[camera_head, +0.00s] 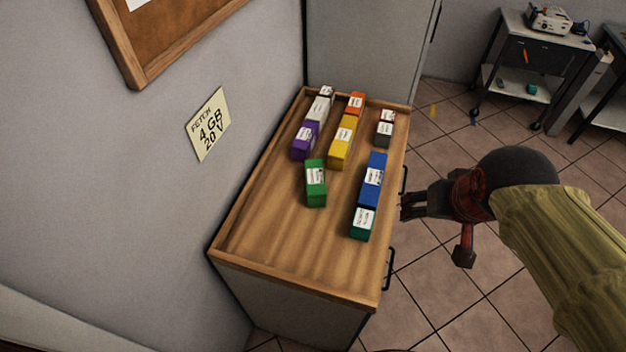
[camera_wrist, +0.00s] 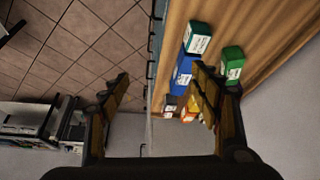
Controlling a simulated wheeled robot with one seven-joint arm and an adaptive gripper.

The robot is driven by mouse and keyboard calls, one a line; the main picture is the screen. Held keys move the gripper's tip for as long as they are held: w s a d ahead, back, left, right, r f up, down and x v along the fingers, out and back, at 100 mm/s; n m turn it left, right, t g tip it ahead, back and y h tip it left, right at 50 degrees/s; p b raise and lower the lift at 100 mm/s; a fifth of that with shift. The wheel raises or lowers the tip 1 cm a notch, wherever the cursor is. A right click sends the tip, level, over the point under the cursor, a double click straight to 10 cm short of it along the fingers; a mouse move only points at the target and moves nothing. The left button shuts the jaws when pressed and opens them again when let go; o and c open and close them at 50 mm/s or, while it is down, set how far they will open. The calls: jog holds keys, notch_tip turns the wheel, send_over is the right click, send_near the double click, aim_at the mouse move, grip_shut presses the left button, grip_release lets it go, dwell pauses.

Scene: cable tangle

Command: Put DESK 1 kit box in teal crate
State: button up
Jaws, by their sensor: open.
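Several coloured boxes with white labels stand on a wooden-topped cabinet; the label print is too small to read, so I cannot tell which is the DESK 1 kit box. They include a teal box (camera_head: 361,224), blue boxes (camera_head: 371,180), a green box (camera_head: 316,184), yellow boxes (camera_head: 340,145) and a purple box (camera_head: 303,143). The teal box (camera_wrist: 197,38) and green box (camera_wrist: 232,65) also show in the wrist view. My gripper (camera_head: 404,206) is open and empty, just off the cabinet's right edge, right of the blue and teal boxes. No teal crate is visible.
The cabinet top (camera_head: 290,240) has a raised rim and is bare at the front. Black handles (camera_head: 390,268) stick out on its right side. A wall sign (camera_head: 208,124) reads "FETCH 4 GB 20 V". A cart (camera_head: 535,65) stands at back right; tiled floor lies between.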

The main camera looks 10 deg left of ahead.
jog(key=w+a+f+p, duration=0.1)
jog(key=w+a+p, duration=0.1)
jog(key=w+a, duration=0.55)
jog(key=n+g+y+p, duration=0.1)
jog(key=n+p, duration=0.1)
jog(key=p, duration=0.3)
send_over(315, 178)
jog(key=s+d, duration=0.1)
jog(key=s, duration=0.1)
notch_tip(315, 178, down, 14)
jog(key=shift+d+f, duration=0.15)
jog(key=shift+f, duration=0.1)
jog(key=shift+w+f+n, duration=0.1)
jog(key=shift+f+n, duration=0.2)
jog(key=shift+f, duration=0.05)
jog(key=x, duration=0.2)
jog(key=b+x, duration=0.1)
jog(key=x, duration=0.4)
jog(key=shift+a+f, duration=0.2)
jog(key=shift+a, duration=0.15)
jog(key=shift+c, duration=1.2)
jog(key=shift+r, duration=0.15)
grip_shut()
